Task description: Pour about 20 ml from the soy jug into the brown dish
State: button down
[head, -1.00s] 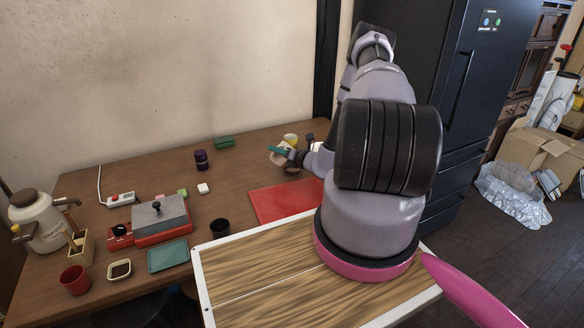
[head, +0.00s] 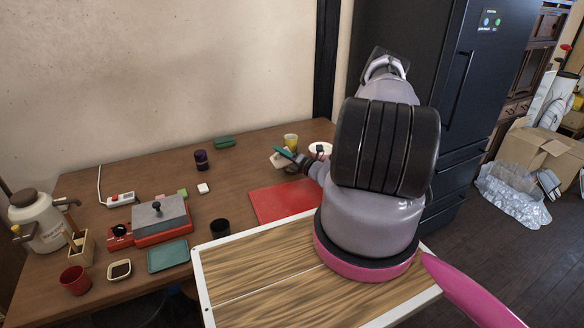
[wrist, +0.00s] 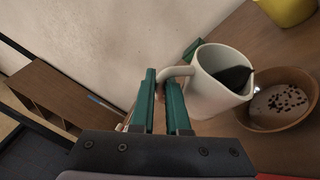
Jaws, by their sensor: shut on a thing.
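The white soy jug (wrist: 222,82) holds dark liquid, which lies against its spout side. It is tilted toward the brown dish (wrist: 300,118), with its spout beside or over the near rim. The dish has a pale inside with several dark specks or drops. My gripper (wrist: 163,82) has green fingers and is shut on the jug's handle. In the head view, my gripper (head: 290,154) holds the pale jug (head: 279,161) above the back right of the table. I cannot make out the brown dish there.
A red mat (head: 284,203) lies in front. A dark purple jar (head: 201,160) and a green box (head: 224,143) stand left. The wall is behind, the black fridge (head: 435,90) right.

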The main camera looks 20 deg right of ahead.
jog(key=shift+d+m+t, duration=0.3)
jog(key=shift+d+m, duration=0.1)
jog(key=shift+m, duration=0.2)
jog(key=shift+w+a, duration=0.2)
jog(key=shift+a, duration=0.15)
dwell(0.4)
jog(key=shift+a+r, duration=0.1)
jog(key=a+n, duration=0.1)
jog(key=r+n+g, duration=0.1)
jog(key=shift+w+a+r+n, duration=0.15)
jog(key=shift+a+r+n, duration=0.05)
jog(key=shift+a+n, duration=0.2)
jog(key=shift+a+f+n+g, duration=0.15)
jog(key=shift+a+n+g, duration=0.5)
jog(key=shift+n, duration=0.45)
jog(key=shift+a+f+n+g+h, duration=0.25)
jog(key=shift+f+n+g+h, duration=0.1)
jog(key=shift+n+h, duration=0.2)
jog(key=shift+a, duration=0.1)
